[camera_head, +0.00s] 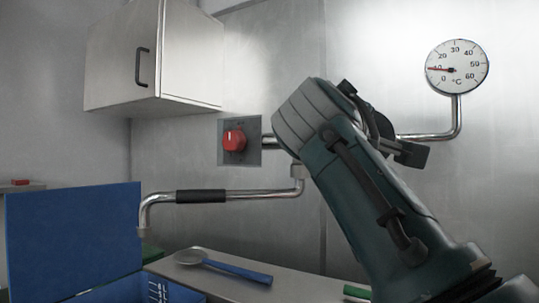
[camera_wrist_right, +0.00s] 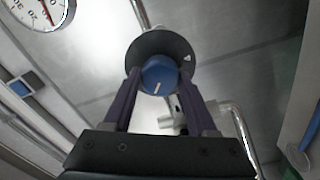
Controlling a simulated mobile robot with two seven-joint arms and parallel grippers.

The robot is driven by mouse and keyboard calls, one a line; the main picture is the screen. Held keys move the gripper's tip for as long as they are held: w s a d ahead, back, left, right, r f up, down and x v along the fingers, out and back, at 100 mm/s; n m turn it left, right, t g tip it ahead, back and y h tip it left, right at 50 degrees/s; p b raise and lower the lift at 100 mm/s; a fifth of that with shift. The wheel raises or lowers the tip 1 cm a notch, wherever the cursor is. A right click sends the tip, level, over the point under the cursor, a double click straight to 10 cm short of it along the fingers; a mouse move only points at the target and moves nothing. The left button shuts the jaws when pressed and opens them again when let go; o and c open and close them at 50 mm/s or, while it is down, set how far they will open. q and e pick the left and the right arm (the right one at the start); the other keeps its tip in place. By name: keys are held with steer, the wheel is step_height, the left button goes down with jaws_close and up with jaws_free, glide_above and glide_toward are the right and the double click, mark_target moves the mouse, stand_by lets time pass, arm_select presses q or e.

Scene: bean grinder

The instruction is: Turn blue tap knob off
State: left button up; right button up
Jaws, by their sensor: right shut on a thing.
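The blue tap knob (camera_wrist_right: 160,72) shows in the right wrist view, round with a short white mark on its face, in front of a dark round plate (camera_wrist_right: 160,45) with a small white triangle. My right gripper (camera_wrist_right: 158,84) has one finger on each side of the knob and is shut on it. In the head view my right arm reaches up from the lower right to the pipework and hides the knob. My left gripper is not in view.
A red knob (camera_head: 234,140) sits on a wall plate left of my arm. A temperature dial (camera_head: 457,68) is at upper right. A crank handle (camera_head: 215,196) juts out above a counter with a blue-handled spoon (camera_head: 235,268). A blue box lid (camera_head: 75,240) stands at left.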

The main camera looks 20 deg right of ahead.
steer(key=shift+m+b, duration=3.5)
steer(key=shift+m, duration=1.4)
steer(key=shift+r, duration=0.1)
steer(key=o, duration=1.4)
steer(key=shift+c, duration=0.2)
